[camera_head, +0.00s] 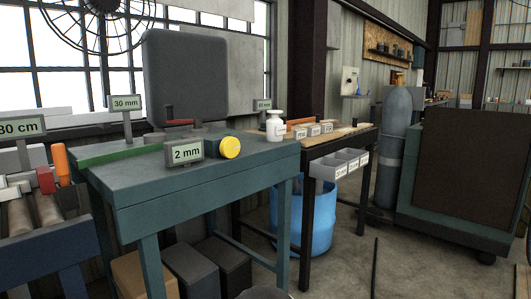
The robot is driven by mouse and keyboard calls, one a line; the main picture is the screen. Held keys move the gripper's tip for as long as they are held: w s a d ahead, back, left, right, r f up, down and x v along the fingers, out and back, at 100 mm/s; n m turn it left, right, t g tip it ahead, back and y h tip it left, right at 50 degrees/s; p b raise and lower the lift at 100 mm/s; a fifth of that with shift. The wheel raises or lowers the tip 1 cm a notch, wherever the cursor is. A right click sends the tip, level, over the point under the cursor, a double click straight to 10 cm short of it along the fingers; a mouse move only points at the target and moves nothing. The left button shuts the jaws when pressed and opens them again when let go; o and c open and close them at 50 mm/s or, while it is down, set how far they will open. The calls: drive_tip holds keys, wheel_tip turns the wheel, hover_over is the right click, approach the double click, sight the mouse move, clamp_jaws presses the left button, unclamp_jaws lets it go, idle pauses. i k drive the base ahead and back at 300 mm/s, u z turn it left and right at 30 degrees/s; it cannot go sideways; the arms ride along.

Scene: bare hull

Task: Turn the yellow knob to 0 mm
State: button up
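The yellow knob (229,147) faces front right on the end of a dark cylindrical body, on the teal workbench (225,170). A grey sign reading "2 mm" (187,151) stands just left of it, near the bench's front edge. My gripper is not in view, so its state and its distance from the knob do not show. Nothing covers the knob's front face.
Behind the knob are a green bar (120,155), a "30 mm" sign (126,103) and a white bottle (275,126). A second table (335,143) with small labelled boxes stands right. A blue barrel (310,215) is below. Open floor lies at front right.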

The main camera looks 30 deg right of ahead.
sight(230, 147)
drive_tip(key=z, duration=0.3)
drive_tip(key=k, duration=0.75)
drive_tip(key=z, duration=0.95)
drive_tip(key=i, duration=1.3)
drive_tip(key=u, duration=0.6)
